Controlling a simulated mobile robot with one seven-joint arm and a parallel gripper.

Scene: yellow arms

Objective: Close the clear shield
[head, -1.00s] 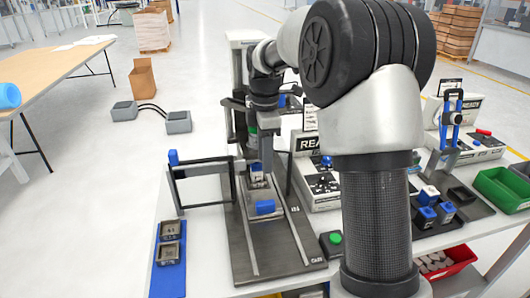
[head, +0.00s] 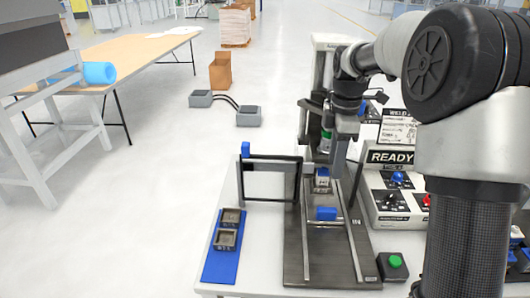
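The clear shield (head: 270,181) is a dark-framed see-through panel with a blue knob (head: 245,149) at its upper left corner. It stands upright and swung out to the left of the dark fixture base (head: 300,262), so it is open. On the base, a small grey part with a blue bit (head: 322,180) sits in the nest, behind a blue block (head: 326,214). My gripper (head: 337,168) points down just above and right of the small part, apart from the shield. Its fingers are small and partly hidden, so their opening is unclear.
A blue tray (head: 222,262) with two grey square parts lies left of the base. A green button box (head: 393,264) stands at its right front. A control box marked READY (head: 392,158) stands to the right.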

